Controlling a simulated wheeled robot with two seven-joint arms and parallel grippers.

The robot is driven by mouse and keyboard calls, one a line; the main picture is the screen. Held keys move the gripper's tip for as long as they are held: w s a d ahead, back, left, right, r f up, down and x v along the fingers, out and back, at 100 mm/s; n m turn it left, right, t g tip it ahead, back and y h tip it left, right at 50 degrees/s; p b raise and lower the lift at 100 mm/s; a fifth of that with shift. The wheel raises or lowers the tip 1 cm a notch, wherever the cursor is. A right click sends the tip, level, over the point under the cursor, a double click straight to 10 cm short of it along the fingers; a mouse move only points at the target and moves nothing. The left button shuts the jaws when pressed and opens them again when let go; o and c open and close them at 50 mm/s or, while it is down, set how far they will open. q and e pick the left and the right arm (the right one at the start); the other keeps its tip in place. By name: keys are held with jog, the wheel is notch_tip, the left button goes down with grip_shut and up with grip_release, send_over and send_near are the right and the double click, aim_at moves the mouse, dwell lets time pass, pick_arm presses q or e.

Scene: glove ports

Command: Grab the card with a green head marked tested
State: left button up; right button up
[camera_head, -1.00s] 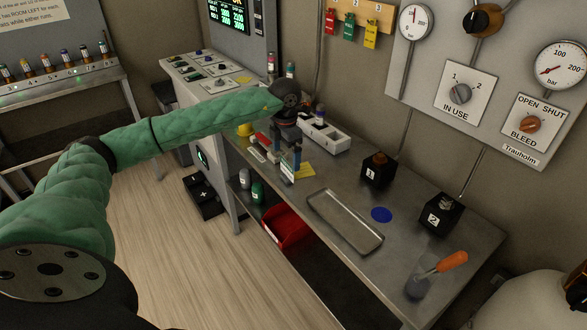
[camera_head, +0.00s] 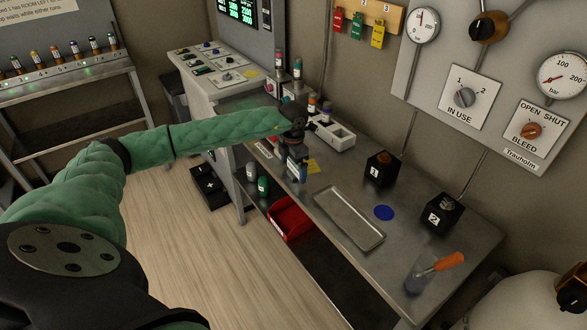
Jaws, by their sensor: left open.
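A green tag (camera_head: 358,25) hangs between a red and a yellow tag on the wall board; its lettering is too small to read. Small red and white pieces (camera_head: 265,149) lie at the bench's left end, partly behind my left arm, and I cannot tell whether a green-headed card is among them. My left gripper (camera_head: 297,162) is open, pointing down over the left part of the bench. A small blue-and-white shape shows at its fingertips; I cannot tell whether it is part of the gripper or something behind it. My right gripper is not in view.
A yellow card (camera_head: 314,166) and a white holder (camera_head: 335,137) are close to the left gripper. A red bin (camera_head: 290,219) is below the bench edge.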

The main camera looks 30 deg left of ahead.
pick_arm(q)
jog(key=shift+f, duration=0.1)
jog(key=c, duration=0.9)
jog(key=shift+c, duration=0.5)
